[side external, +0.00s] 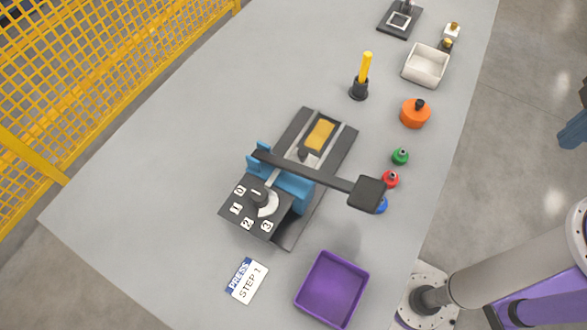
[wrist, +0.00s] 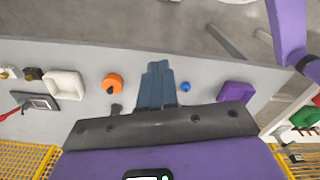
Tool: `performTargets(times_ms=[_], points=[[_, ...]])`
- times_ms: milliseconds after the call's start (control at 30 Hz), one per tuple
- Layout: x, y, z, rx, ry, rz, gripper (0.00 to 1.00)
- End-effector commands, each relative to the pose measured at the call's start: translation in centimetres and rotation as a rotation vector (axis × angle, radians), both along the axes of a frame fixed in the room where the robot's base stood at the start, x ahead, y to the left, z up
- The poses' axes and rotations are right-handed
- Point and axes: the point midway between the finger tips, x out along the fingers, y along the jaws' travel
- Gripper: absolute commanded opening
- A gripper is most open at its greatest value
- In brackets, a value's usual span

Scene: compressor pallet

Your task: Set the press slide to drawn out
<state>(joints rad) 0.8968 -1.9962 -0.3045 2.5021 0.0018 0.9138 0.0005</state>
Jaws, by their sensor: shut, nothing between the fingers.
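The press (side external: 290,190) stands mid-table in the side view, with a dark base, light rails, a blue bracket and a long black lever lying across it. Its slide (side external: 308,153) appears as a dark carriage with a yellow pad (side external: 320,135) on the rails, up and right of the bracket. I cannot tell the slide's exact setting. A dial (side external: 257,198) marked 0 to 3 sits at the press's near end. My gripper (side external: 572,134) is at the right picture edge, off the table and away from the press. Its blue fingers (wrist: 156,85) are shut and empty in the wrist view, where the press is hidden.
A purple bin (side external: 332,289) and a STEP 1 card (side external: 247,281) lie near the press. Green (side external: 400,156), red (side external: 391,179) and blue (side external: 382,205) knobs, an orange knob (side external: 415,113), a white tray (side external: 426,66) and a yellow post (side external: 365,72) stand along the right. Yellow fencing (side external: 100,70) borders the left.

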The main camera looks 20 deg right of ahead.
Motion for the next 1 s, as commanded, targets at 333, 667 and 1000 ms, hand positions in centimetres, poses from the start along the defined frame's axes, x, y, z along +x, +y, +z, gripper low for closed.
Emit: performTargets(times_ms=[333, 667, 1000], points=[[0.2, 0.3, 0.1, 0.000, 0.000, -0.015, 0.36], [6.9, 10.2, 1.4, 0.005, 0.011, -0.469, 0.50], [14.6, 24.2, 0.3, 0.016, 0.027, -1.127, 0.50]])
